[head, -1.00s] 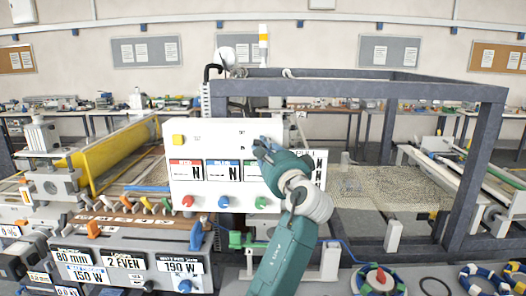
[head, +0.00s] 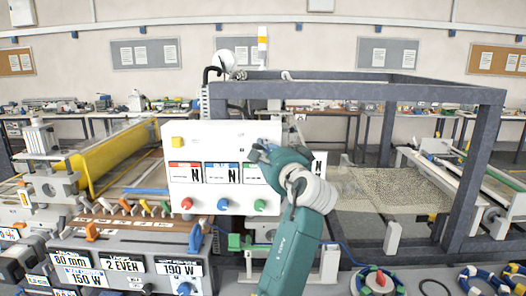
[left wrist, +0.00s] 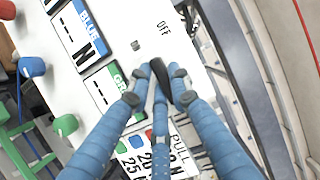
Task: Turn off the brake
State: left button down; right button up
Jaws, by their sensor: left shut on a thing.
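A white control panel (head: 178,155) stands in front of the machine, with red, blue and green labels. My left gripper (head: 260,152) is at its upper right part, covering what lies behind it. In the left wrist view my left gripper (left wrist: 164,88) is shut on a dark lever-like piece (left wrist: 159,72) on the panel face, which I take to be the brake switch. The printed word OFF (left wrist: 163,29) is just beyond the fingertips. The lever's exact position is hard to tell behind the fingers. My right gripper is not in view.
Red (head: 187,203), blue (head: 223,204) and green (head: 260,205) knobs line the panel's lower edge. A grey frame (head: 400,90) stands behind and right. A lower console (head: 130,250) with value labels is at front left. A red button (head: 380,278) is at front right.

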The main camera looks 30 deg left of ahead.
pick_arm(q)
jog(key=c, duration=1.6)
grip_release()
jog(key=shift+o, duration=0.2)
jog(key=v, duration=1.2)
